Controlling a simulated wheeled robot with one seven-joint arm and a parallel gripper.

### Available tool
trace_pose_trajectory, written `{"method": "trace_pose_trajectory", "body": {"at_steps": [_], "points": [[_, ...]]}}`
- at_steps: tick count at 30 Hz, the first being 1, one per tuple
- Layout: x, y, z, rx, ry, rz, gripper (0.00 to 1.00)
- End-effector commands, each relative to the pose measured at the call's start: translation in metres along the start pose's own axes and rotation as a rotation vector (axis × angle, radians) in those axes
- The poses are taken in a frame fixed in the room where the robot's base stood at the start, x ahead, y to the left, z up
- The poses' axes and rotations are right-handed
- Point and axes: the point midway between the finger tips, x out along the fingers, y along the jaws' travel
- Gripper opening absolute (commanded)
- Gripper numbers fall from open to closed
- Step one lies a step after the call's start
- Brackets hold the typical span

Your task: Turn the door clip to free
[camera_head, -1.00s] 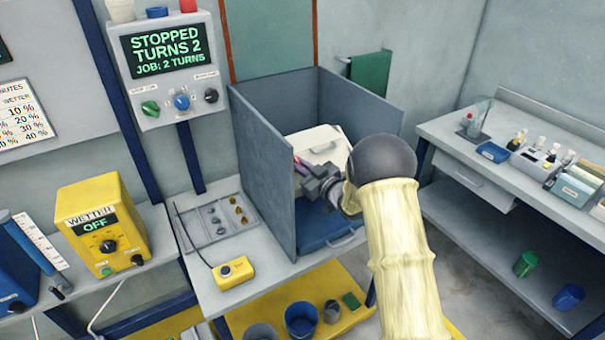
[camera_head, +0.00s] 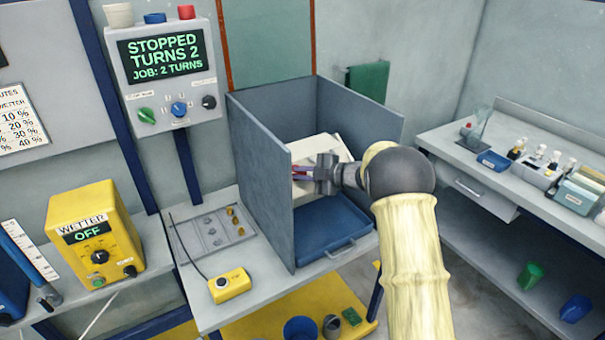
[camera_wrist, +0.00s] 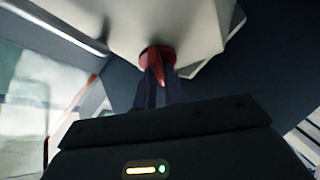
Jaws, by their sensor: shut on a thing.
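The door clip (camera_wrist: 158,58) is a small red knob with a pointed tab. In the wrist view it sits on the face of a cream box (camera_wrist: 143,25). My gripper (camera_wrist: 160,80) is shut on the clip, with dark fingers on either side of its tab. In the head view my gripper (camera_head: 302,172) reaches into a grey three-sided booth (camera_head: 258,170), at the cream box (camera_head: 325,146). The clip is mostly hidden there by the fingers. I cannot tell exactly which way the tab is turned.
The booth's left wall stands close beside my gripper. A blue tray (camera_head: 335,236) lies below it. A control panel reading STOPPED, TURNS 2 (camera_head: 165,65) hangs at left, above a yellow pendant (camera_head: 230,285). A side bench (camera_head: 460,160) is at right.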

Motion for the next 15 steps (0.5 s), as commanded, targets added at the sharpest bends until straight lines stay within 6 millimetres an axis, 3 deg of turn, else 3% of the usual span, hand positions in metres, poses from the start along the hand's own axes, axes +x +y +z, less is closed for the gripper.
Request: {"method": "trace_pose_trajectory", "body": {"at_steps": [15], "points": [[0.0004, 0.0023, -0.001, -0.295, 0.001, -0.176, 0.0]]}}
